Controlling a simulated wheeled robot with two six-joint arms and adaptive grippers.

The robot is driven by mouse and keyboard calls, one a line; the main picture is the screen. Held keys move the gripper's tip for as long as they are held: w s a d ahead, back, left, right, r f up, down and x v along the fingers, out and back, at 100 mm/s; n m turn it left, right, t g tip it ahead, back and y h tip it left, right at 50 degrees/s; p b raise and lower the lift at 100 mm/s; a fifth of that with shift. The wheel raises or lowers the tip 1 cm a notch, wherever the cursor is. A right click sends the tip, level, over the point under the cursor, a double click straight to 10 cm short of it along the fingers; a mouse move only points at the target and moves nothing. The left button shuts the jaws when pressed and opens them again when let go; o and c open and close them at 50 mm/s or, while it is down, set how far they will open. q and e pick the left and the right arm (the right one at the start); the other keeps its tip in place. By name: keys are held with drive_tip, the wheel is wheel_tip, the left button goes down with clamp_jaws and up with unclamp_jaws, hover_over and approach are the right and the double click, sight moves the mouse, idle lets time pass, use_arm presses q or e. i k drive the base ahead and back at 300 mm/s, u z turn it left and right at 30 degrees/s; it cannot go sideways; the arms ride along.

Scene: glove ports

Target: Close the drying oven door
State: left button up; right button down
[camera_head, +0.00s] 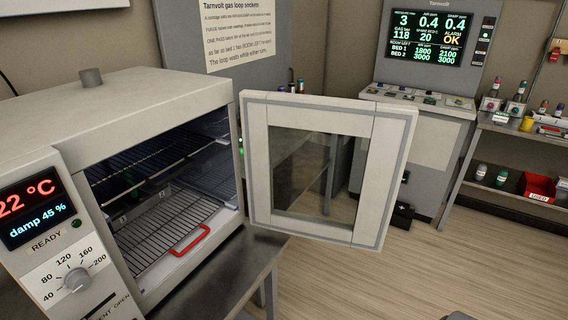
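The drying oven (120,115) stands at the left on a grey metal table. Its door (386,175), a white frame around a glass window, stands wide open. It is hinged at the right edge of the oven front and swings out to the right. The oven's inside shows wire racks and a lower rack or tray with a red handle (190,241) at the front opening. Neither of my grippers is clearly in view. A small dark shape at the bottom edge, right of centre, is too cut off to tell.
The oven's control panel (58,235) shows 22 °C, damp 45 % and READY. A grey console with a screen (432,38) stands behind the door. A shelf bench (475,130) with bottles and a red bin (537,187) is at the right. The wood floor (440,265) in front is open.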

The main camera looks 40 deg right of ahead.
sight(389, 128)
drive_tip(key=k, duration=1)
drive_tip(key=z, duration=2.15)
drive_tip(key=i, duration=3.55)
drive_tip(key=u, duration=3.8)
drive_tip(key=i, duration=0.5)
